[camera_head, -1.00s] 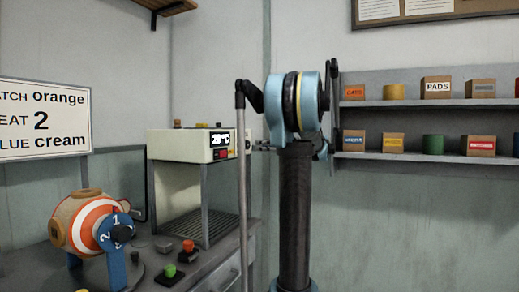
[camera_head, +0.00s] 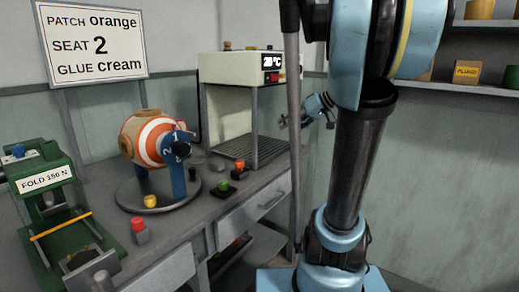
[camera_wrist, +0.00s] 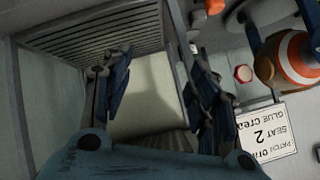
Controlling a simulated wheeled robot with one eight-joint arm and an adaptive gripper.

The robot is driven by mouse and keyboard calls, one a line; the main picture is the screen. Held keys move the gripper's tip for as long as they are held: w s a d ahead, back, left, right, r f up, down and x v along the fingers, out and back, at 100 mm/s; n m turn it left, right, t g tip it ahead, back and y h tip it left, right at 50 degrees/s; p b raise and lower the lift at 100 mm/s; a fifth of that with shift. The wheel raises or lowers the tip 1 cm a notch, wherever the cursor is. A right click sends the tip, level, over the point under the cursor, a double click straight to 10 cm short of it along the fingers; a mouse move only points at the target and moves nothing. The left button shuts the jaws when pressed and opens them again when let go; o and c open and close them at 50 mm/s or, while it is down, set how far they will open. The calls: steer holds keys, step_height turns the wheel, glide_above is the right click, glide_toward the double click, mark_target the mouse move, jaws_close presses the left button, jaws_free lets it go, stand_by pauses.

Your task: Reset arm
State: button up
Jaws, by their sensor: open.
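My arm (camera_head: 352,150) fills the right half of the head view. My gripper (camera_head: 284,121) shows partly behind the arm, to the right of the white oven. In the wrist view my gripper (camera_wrist: 155,85) has its two dark blue fingers spread, with nothing between them. The oven's slatted shelf (camera_wrist: 95,45) lies beyond the fingers there. I cannot judge the exact gap between the gripper and the oven.
A white oven (camera_head: 240,68) stands on the grey bench (camera_head: 205,205). An orange-and-white ball (camera_head: 150,135) sits in a blue holder, left of the oven. A green press (camera_head: 45,210) is at far left. A sign (camera_head: 92,42) stands behind. Wall shelves (camera_head: 480,88) are at right.

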steer(key=s+d+f+m+g+h, duration=0.1)
steer(key=s+d+f+m+h, duration=0.2)
steer(key=s+f, duration=0.8)
steer(key=s+d+f+m+g+h, duration=0.1)
steer(key=s+d+f+m+h, duration=0.2)
steer(key=s+f+h, duration=0.3)
steer(key=s+d+f, duration=0.1)
steer(key=s+f, duration=0.4)
steer(key=f, duration=0.2)
steer(key=shift+s+g, duration=0.3)
